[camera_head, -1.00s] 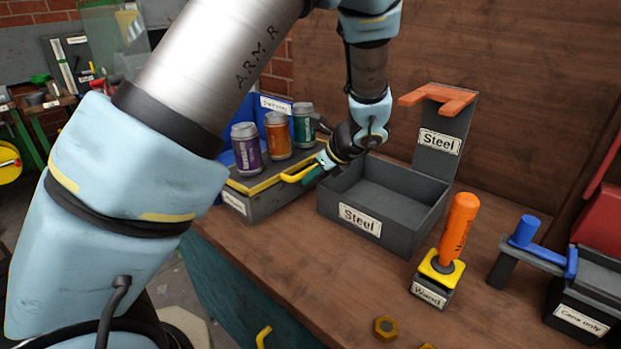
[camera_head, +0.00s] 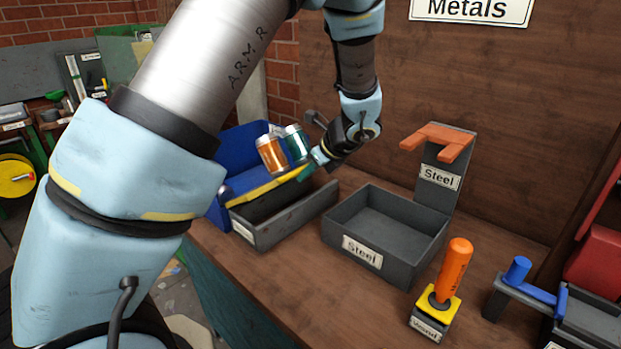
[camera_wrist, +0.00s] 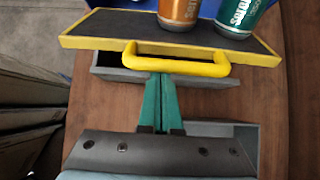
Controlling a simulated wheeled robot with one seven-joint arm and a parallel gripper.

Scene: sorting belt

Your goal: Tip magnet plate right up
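The magnet plate (camera_head: 262,189) is dark with a yellow rim and stands tilted above a grey open box (camera_head: 292,219), its far side against the blue part behind. An orange can (camera_head: 271,154) and a green can (camera_head: 296,143) sit on the plate and lean with it. The plate also shows in the wrist view (camera_wrist: 117,30), with its yellow handle (camera_wrist: 180,66). My gripper (camera_head: 307,171) is at the handle. In the wrist view its green fingers (camera_wrist: 162,78) are together, with the tips at the handle's underside.
A grey Steel bin (camera_head: 340,243) with an orange fork-shaped bracket (camera_head: 437,138) stands right of the box. An orange-handled wand (camera_head: 455,268) stands in a yellow-topped holder at the front. A blue-handled unit (camera_head: 517,268) is at the right.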

